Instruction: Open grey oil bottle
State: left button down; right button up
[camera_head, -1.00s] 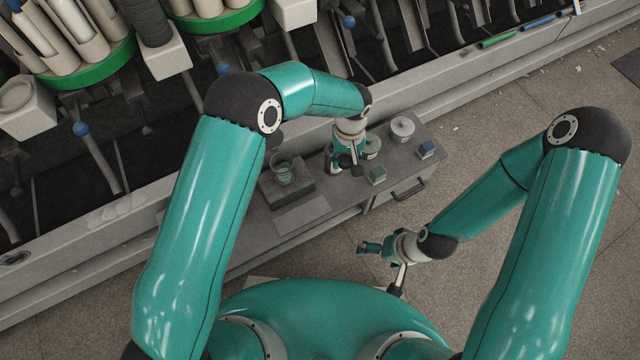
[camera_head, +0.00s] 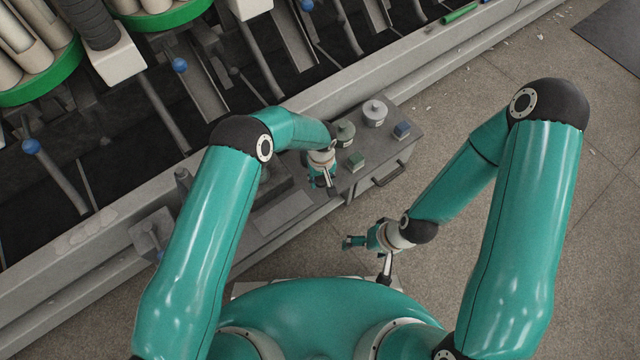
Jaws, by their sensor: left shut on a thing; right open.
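A light grey round container with a knob on top (camera_head: 375,113) stands upright at the far right of the grey bench; it looks like the grey oil bottle. My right gripper (camera_head: 352,242) is open and empty over the floor in front of the bench.
A drawer handle (camera_head: 391,174) sticks out of the bench front. The winder's long grey rail (camera_head: 420,68) runs behind. My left arm hides part of the bench; the floor at right is clear.

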aim_at(321, 181)
pick_arm(q)
jog(key=shift+f+b, duration=0.3)
jog(key=shift+f, duration=1.25)
jog(key=shift+f+b, duration=0.35)
jog(key=shift+b, duration=0.15)
jog(key=c, duration=1)
grip_release()
jog(key=o, duration=0.3)
jog(key=shift+f, duration=0.1)
jog(key=shift+r, duration=0.2)
